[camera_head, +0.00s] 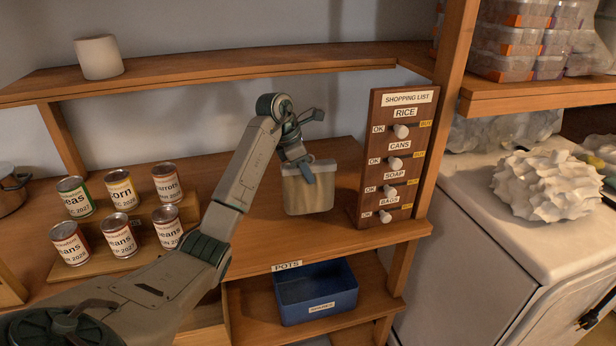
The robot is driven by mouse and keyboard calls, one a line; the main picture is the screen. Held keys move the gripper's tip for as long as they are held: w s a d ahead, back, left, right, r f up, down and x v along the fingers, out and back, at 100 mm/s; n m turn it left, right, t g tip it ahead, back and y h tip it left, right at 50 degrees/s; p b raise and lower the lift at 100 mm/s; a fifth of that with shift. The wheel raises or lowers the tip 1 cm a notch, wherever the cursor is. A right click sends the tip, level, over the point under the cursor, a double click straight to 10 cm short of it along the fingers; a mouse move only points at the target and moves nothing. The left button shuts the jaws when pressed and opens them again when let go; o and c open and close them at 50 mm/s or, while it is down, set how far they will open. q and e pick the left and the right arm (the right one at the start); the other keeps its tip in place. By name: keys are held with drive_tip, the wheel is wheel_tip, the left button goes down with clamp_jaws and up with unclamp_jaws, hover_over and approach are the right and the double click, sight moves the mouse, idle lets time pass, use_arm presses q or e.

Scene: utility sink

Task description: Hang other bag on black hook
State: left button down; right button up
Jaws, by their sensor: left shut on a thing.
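My left arm comes in from the lower left and reaches over the middle shelf. Its gripper (305,170) is shut on the upper part of a clear container (308,196) with a pale lid and beige contents. The container is upright at the shelf; I cannot tell whether it touches the wood. No black hook and no clear hanging bag can be made out in this view. My right gripper is not in view.
A shopping list board (404,98) with white knobs stands just right of the container. Several cans (121,190) stand on the left. A blue bin (316,291) is below, a white cup (98,57) above. A white lumpy thing (545,185) lies on the white appliance (470,215).

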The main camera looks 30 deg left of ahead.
use_arm(q)
drive_tip(key=f+p, duration=0.1)
drive_tip(key=w+f+p, duration=0.1)
drive_tip(key=f, duration=0.1)
drive_tip(key=shift+a+f, duration=0.1)
drive_tip(key=shift+f, duration=0.1)
drive_tip(key=shift+f, duration=0.2)
drive_tip(key=c, duration=1.1)
unclamp_jaws()
drive_tip(key=shift+o, duration=0.2)
drive_tip(key=shift+r, duration=0.1)
